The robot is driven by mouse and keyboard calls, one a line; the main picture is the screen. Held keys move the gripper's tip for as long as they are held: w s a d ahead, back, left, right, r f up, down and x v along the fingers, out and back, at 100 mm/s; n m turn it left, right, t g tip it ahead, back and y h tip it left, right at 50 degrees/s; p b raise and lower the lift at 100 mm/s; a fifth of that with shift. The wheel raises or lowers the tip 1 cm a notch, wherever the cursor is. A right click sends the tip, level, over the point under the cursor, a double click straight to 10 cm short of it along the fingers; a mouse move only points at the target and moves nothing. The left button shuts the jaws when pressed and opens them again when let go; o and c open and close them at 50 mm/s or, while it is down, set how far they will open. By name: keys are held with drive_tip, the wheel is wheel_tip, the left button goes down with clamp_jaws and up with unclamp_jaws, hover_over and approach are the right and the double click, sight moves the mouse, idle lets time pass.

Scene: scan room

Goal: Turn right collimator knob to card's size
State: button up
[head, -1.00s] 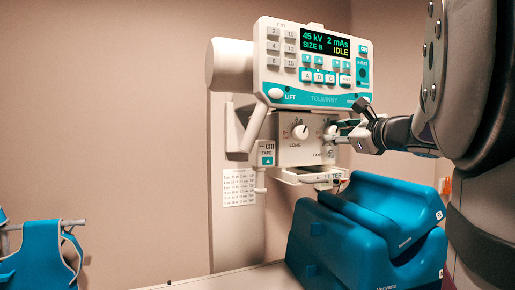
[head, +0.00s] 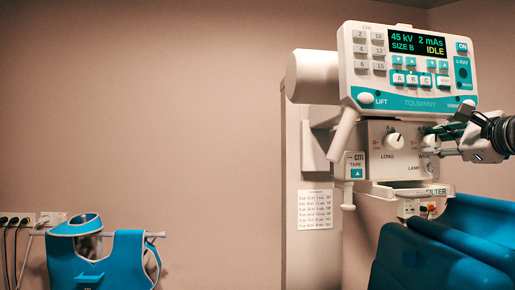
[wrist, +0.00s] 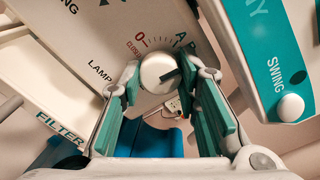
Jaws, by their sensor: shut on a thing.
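The right collimator knob (wrist: 157,72) is round and white with a dark pointer mark on its right side in the wrist view. My gripper (wrist: 166,78) is shut on this knob, one teal-padded finger on each side. In the head view my gripper (head: 437,140) is at the right of the collimator box (head: 378,167) and covers most of that knob. The left knob (head: 394,141), marked LONG, is untouched. A white printed card (head: 314,209) hangs on the column; its text is too small to read.
The console (head: 405,103) above reads 45 kV, 2 mAs, SIZE B, IDLE. A handle (head: 343,130) and a TAPE unit (head: 356,167) are left of the box. The FILTER tray (head: 400,190) and blue support (head: 425,260) lie below. A blue apron (head: 105,255) hangs at lower left.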

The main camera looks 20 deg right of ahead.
drive_tip(key=o, duration=1.2)
drive_tip(key=shift+c, duration=0.2)
drive_tip(key=v, duration=1.2)
drive_tip(key=shift+f, duration=0.15)
